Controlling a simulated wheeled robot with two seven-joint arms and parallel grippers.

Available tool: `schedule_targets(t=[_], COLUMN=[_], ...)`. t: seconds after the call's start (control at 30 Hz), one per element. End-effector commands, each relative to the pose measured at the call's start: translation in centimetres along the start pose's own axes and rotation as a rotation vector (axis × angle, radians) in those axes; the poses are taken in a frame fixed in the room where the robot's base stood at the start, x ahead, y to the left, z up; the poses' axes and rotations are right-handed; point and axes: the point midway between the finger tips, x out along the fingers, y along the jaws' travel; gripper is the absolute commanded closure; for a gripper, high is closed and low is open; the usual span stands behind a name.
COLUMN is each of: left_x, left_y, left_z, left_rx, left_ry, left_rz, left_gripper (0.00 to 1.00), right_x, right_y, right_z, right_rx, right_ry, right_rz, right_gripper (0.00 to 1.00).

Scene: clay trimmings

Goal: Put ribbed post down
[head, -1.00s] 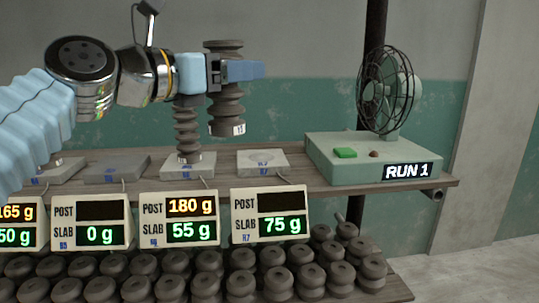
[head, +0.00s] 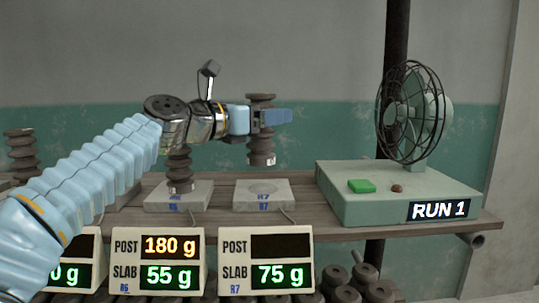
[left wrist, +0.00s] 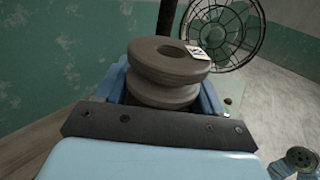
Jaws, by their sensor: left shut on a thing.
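My left gripper (head: 268,118) is shut on a dark grey ribbed post (head: 262,150) and holds it upright. The post hangs above the pale slab marked R7 (head: 248,196), apart from it. In the left wrist view the post's ringed top (left wrist: 170,58), with a hole and a small white tag, fills the space between the blue fingers. The R7 display (head: 265,262) reads blank for post and 75 g for slab. Another ribbed post (head: 180,168) stands on the R6 slab (head: 165,203), whose display (head: 157,262) reads 180 g and 55 g. My right gripper is not in view.
A green fan base (head: 385,190) with a caged fan (head: 413,115), buttons and a "RUN 1" sign stands right of the R7 slab. A further ribbed post (head: 20,150) stands at the far left. Several spools lie below the shelf (head: 455,228).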

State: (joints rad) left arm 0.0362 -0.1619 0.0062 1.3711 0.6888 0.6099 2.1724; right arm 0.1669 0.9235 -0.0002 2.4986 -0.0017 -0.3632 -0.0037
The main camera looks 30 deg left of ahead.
Motion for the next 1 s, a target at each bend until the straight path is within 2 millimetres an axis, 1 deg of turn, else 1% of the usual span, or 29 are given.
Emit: schedule_targets(t=[0.03,0.1,0.27,0.37,0.4,0.5,0.53,0.6,0.73,0.9,0.93,1.0], left_x=[0.5,1.0,1.6,2.0,2.3,2.2,2.2,2.1,2.2,2.2,2.2,2.2], left_y=[0.4,0.8,1.3,1.7,1.9,1.9,1.8,1.8,1.8,1.8,1.9,1.9], left_z=[-1.2,-1.8,-2.5,-3.3,-3.9,-5.8,-6.2,-6.5,-6.3,-6.5,-6.7,-6.6], left_rx=[0.000,0.001,0.002,0.000,0.000,0.000,0.000,0.001,0.001,0.001,0.001,0.001], left_ry=[-0.002,-0.004,-0.005,-0.004,-0.003,-0.004,-0.004,-0.005,-0.004,-0.004,-0.001,-0.001], left_rz=[-0.001,0.001,0.000,0.000,0.000,0.000,0.000,0.000,0.000,0.000,0.000,0.000], left_gripper=[0.88,0.88,0.88,0.88,0.88,0.88,0.88,0.88,0.88,0.88,0.29,0.18], right_x=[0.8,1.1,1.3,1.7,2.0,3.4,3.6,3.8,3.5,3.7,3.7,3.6], right_y=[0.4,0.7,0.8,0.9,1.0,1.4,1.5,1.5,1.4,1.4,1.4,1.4], right_z=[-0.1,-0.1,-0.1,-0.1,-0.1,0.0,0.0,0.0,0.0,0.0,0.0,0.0], right_rx=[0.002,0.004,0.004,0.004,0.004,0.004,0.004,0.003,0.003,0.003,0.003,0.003], right_ry=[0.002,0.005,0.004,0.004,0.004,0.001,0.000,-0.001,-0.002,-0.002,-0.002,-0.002], right_rz=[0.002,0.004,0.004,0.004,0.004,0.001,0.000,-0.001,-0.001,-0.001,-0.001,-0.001], right_gripper=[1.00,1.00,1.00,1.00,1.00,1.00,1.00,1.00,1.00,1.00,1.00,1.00])
